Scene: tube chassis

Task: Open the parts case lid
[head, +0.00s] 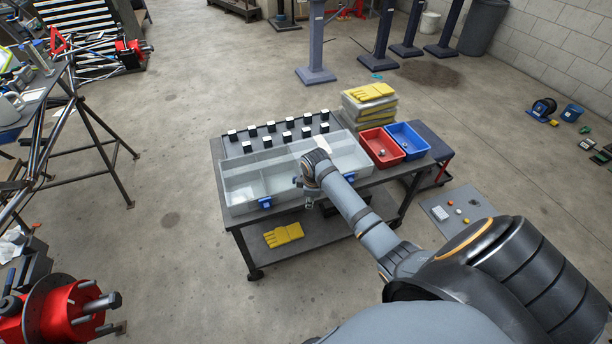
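The clear parts case (243,190) lies along the front of the work cart, with compartments inside and blue latches (265,202) on its front side. Its clear lid appears to be down, though the see-through plastic makes this hard to judge. My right arm reaches in from the lower right, and its wrist covers the middle-right part of the case. My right gripper (306,187) is at the front edge of the case; its fingers are small and mostly hidden, so its opening and any contact are unclear. My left gripper is out of view.
Behind the case stand several black-and-white blocks (270,126). To its right are a red bin (381,147), a blue bin (407,141) and stacked cases topped by yellow gloves (371,92). Another yellow glove (284,235) lies on the lower shelf. Floor left of the cart is clear.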

